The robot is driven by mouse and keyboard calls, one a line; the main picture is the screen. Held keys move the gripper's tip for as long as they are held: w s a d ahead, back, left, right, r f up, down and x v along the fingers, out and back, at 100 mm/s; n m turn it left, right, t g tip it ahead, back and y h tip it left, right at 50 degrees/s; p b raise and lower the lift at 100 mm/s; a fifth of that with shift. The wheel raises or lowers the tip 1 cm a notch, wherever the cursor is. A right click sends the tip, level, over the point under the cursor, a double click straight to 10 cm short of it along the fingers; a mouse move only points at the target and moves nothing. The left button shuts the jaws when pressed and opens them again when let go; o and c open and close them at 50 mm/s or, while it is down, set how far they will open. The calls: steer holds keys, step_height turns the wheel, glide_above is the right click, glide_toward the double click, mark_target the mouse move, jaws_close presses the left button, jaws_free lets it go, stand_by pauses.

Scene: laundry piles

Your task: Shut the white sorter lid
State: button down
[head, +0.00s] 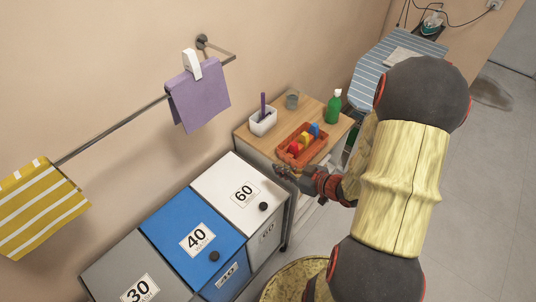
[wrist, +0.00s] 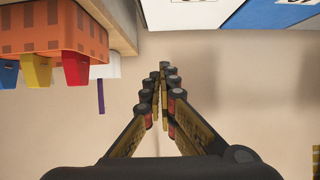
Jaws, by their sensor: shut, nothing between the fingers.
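The white sorter lid (head: 228,197), marked 60 with a round black knob, lies flat and closed on top of the white bin (head: 268,236), at the right end of the sorter row. My gripper (head: 281,171) is beside the lid's right edge, near the wooden cabinet. In the wrist view the gripper's fingertips (wrist: 163,72) are together with nothing between them. A strip of the white lid (wrist: 185,13) shows at the top of that view. I cannot tell whether the gripper touches the lid.
Blue lid 40 (head: 180,226) and grey lid 30 (head: 125,270) are also down. The wooden cabinet (head: 323,115) holds an orange basket (head: 292,155) of pegs, a white cup (head: 262,124) and a green bottle (head: 333,108). A wicker basket (head: 290,280) stands in front.

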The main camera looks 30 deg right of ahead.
steer(key=b, duration=0.6)
glide_toward(280, 197)
steer(key=x, duration=0.5)
steer(key=shift+f+b, duration=0.4)
steer(key=shift+f, duration=0.25)
steer(key=shift+f, duration=0.1)
